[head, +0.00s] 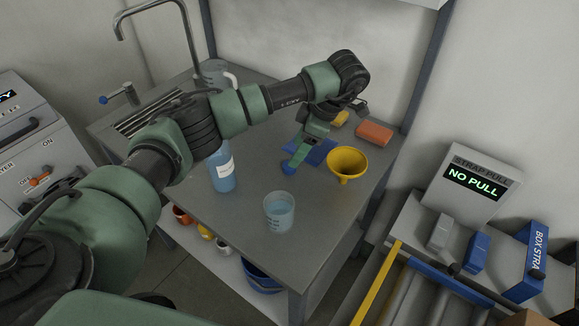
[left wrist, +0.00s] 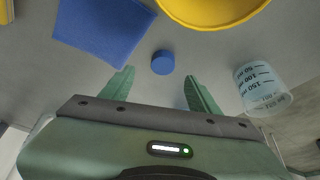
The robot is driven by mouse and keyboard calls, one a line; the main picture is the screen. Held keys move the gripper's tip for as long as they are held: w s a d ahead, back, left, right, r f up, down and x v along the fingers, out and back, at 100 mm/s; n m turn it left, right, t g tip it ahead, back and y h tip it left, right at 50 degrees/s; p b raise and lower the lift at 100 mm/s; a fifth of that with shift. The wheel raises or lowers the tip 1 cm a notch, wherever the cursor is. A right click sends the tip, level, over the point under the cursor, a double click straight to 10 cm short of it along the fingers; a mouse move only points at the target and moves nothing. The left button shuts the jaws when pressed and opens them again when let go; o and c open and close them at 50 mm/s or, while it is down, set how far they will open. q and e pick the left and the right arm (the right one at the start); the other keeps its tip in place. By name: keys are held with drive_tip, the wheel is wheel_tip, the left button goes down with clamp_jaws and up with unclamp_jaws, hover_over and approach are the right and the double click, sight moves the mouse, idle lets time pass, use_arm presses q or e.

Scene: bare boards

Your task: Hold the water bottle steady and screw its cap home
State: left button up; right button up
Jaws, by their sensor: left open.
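The water bottle (head: 222,172), clear with blue liquid and a white label, stands upright on the grey bench. My left arm hides its top. A small round blue cap (head: 288,169) lies on the bench to the right of the bottle, near a blue cloth. The cap also shows in the left wrist view (left wrist: 163,62). My left gripper (head: 296,158) is above the bench close to the cap. In the left wrist view its open fingers (left wrist: 158,80) point toward the cap, which appears between and just beyond their tips. Nothing is held. My right gripper is not seen.
A measuring beaker of water (head: 279,212) stands near the bench's front edge. A yellow funnel (head: 347,163) and blue cloth (head: 322,152) lie close to the gripper. An orange block (head: 374,134) is farther back. A tap (head: 160,8) rises at the back left.

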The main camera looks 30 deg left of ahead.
use_arm(q)
drive_tip(key=shift+a+f, duration=0.1)
drive_tip(key=shift+s+f, duration=0.1)
drive_tip(key=p+x, duration=0.2)
drive_tip(key=x, duration=0.2)
drive_tip(key=shift+s+a+f, duration=0.15)
drive_tip(key=shift+s, duration=0.05)
drive_tip(key=shift+f, duration=0.25)
drive_tip(key=shift+c, duration=0.3)
clamp_jaws()
